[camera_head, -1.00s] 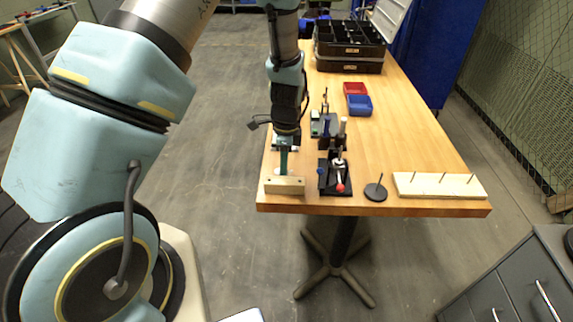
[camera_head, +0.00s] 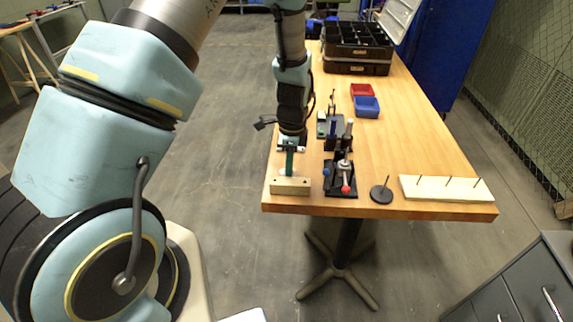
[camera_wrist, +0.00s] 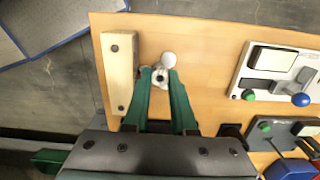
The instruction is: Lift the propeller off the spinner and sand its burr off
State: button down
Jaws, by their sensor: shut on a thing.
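My gripper (camera_head: 289,170) points down at the front left of the bench, its green fingers just behind a pale wooden block (camera_head: 290,187). In the wrist view the fingertips (camera_wrist: 160,80) close on a small grey-white piece, which I take for the propeller (camera_wrist: 168,60). It lies close beside the wooden block (camera_wrist: 120,72); I cannot tell whether they touch. The burr is too small to see. A black round base with an upright pin (camera_head: 381,194) stands empty at the front; I cannot tell for sure which thing is the spinner.
A black fixture with a red knob (camera_head: 342,180) stands right of my gripper. A pale board with pins (camera_head: 455,188) lies at the front right. Red (camera_head: 362,90) and blue (camera_head: 367,108) bins and black trays (camera_head: 356,66) are farther back. The right middle of the bench is clear.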

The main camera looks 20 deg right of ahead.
jog(key=shift+d, duration=0.1)
jog(key=shift+s+d, duration=0.4)
jog(key=shift+d, duration=0.15)
jog(key=shift+d, duration=0.1)
jog(key=shift+s+d, duration=0.25)
jog(key=shift+d, duration=0.25)
jog(key=shift+w+a, duration=0.1)
jog(key=shift+a, duration=0.1)
jog(key=shift+w+a, duration=0.2)
jog(key=shift+a, duration=0.3)
jog(key=shift+a, duration=0.1)
jog(key=shift+w+a, duration=0.3)
jog(key=shift+a, duration=0.15)
